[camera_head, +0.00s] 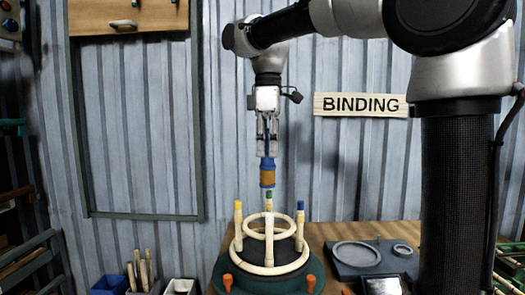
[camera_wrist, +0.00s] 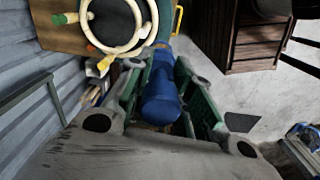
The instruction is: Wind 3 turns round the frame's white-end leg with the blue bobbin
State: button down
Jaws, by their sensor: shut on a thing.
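The blue bobbin (camera_head: 267,164), with a brown winding round its middle, hangs upright below my gripper (camera_head: 267,148). My gripper is shut on its upper end. In the wrist view the bobbin (camera_wrist: 161,98) sits between the fingers. The pale rattan frame (camera_head: 268,268) stands below it, with two rings and upright legs. Leg tips show yellow (camera_head: 238,205), green (camera_head: 268,195) and blue (camera_head: 300,205). The plain pale leg (camera_head: 268,235) at the front looks like the white-end leg. The bobbin is above the leg tips, apart from them. I cannot make out any turns on the leg.
The frame rests on a dark green round base (camera_head: 228,270) with orange knobs (camera_head: 227,281). To the right on the table lies a dark tray-like block with ring shapes (camera_head: 355,268). Containers (camera_head: 110,286), some with pale sticks, stand at lower left. The air around the bobbin is clear.

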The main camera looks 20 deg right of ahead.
jog(key=shift+s, duration=0.35)
jog(key=shift+s+d, duration=0.15)
jog(key=shift+f, duration=0.3)
notch_tip(320, 180, down, 16)
jog(key=shift+r, duration=0.25)
jog(key=shift+d, duration=0.15)
